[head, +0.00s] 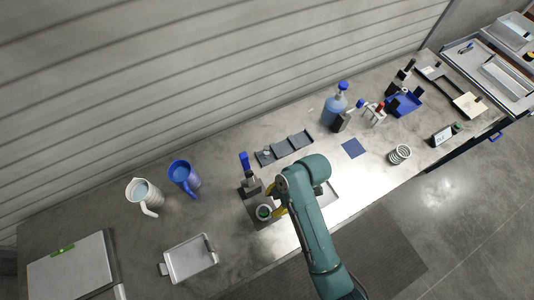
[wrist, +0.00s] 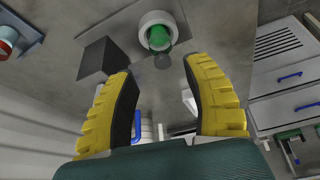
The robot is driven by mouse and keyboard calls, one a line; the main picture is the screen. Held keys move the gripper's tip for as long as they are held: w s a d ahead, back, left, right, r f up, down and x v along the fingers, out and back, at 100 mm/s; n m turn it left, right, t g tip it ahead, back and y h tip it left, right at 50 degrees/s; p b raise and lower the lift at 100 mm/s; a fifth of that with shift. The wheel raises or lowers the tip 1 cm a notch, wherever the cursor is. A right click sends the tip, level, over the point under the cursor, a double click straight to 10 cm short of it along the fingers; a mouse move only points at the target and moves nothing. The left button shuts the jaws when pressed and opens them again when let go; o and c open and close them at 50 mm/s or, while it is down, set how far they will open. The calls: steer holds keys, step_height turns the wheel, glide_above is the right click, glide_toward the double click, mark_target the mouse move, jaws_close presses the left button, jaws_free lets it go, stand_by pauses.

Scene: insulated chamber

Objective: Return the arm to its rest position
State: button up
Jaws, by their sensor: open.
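My teal arm reaches over the workbench (head: 225,220) in the head view, bent at its elbow. My gripper (wrist: 160,68) has two yellow fingers with dark pads, spread apart with nothing held between them in the wrist view. The gripper is mostly hidden behind my arm in the head view, where a bit of yellow shows. A white round container with a green inside (wrist: 158,34) lies just beyond the fingertips; whether they touch it I cannot tell. It appears beside the yellow finger in the head view (head: 264,212), at a dark stand with a blue-topped part (head: 245,164).
A white pitcher (head: 143,193), a blue jug (head: 184,176) and a metal tray (head: 190,259) stand left. A dark compartment tray (head: 285,148) lies behind my arm. A blue bottle (head: 334,109), blue bin (head: 404,103) and striped cup (head: 399,154) stand right. The ribbed wall borders the bench.

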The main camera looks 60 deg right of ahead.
steer(key=v, duration=0.2)
steer(key=shift+s+d+r, duration=0.1)
steer(key=shift+s+r, duration=0.05)
steer(key=shift+r, duration=0.2)
